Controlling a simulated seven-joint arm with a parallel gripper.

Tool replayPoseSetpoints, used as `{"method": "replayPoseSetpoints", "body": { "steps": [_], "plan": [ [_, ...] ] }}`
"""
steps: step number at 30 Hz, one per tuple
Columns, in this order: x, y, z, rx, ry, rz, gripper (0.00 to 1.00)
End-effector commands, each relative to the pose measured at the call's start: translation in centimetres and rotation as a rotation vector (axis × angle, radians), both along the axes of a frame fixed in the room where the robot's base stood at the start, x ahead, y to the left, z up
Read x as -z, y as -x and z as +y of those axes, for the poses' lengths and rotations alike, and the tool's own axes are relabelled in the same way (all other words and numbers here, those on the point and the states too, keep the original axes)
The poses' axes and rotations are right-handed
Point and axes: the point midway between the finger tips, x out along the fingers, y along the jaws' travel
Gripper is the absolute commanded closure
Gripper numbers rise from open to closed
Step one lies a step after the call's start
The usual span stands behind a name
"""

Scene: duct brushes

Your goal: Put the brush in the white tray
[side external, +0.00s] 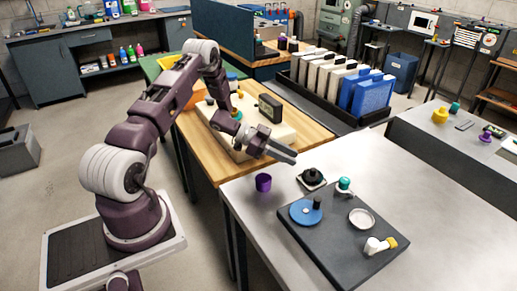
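My gripper (294,157) is stretched out above the near edge of the grey metal table. Its two fingers look a little apart, with nothing seen between them. A shallow round white dish (361,218) lies on a dark board; it is the only small white tray-like thing here. I cannot tell which small piece is the brush.
A purple cup (263,183) and a black round piece on a pale base (311,178) stand behind the board (332,248). The metal table's right side is clear.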

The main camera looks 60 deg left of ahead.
Motion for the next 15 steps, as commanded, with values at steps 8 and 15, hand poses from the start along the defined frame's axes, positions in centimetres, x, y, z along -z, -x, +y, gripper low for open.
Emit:
{"method": "replayPoseSetpoints", "body": {
  "steps": [8,15],
  "plan": [
    [-16.3,-7.9,1.7,-0.407,-0.401,-0.073,0.72],
    [-30.8,4.1,-3.5,-0.851,-0.486,0.116,0.72]
  ]
}}
